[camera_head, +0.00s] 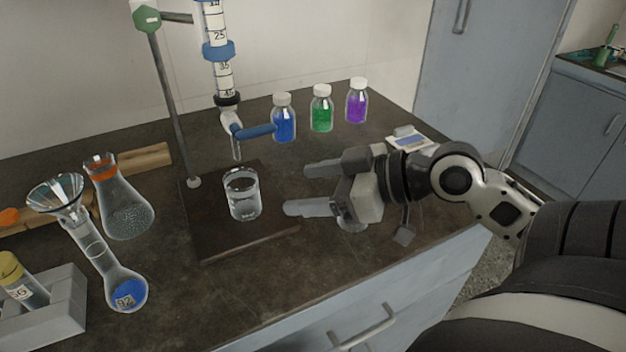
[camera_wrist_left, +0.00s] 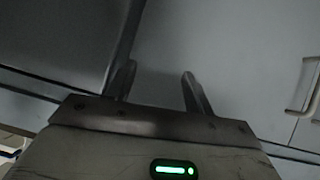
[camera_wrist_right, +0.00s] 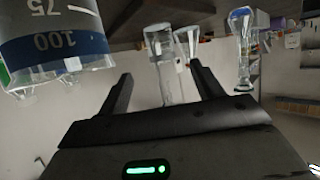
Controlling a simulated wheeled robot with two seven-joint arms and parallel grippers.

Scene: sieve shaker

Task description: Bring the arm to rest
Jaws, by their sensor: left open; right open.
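My right gripper (camera_head: 300,188) is open and empty above the right part of the bench, its fingers pointing left toward a glass beaker (camera_head: 242,194). The beaker holds clear liquid and stands upright on the dark stand base, a short gap from the fingertips. In the right wrist view, the open right fingers (camera_wrist_right: 160,90) have glassware beyond them, with nothing held. My left gripper is out of the head view. The left wrist view shows its open, empty fingers (camera_wrist_left: 155,85) in front of grey cabinet fronts.
A burette (camera_head: 222,75) with a blue tap hangs above the beaker on a stand. Blue (camera_head: 284,120), green (camera_head: 321,110) and purple (camera_head: 357,103) bottles stand behind my right gripper. A conical flask (camera_head: 125,205), a volumetric flask with funnel (camera_head: 122,285) and a rack (camera_head: 50,315) are at left.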

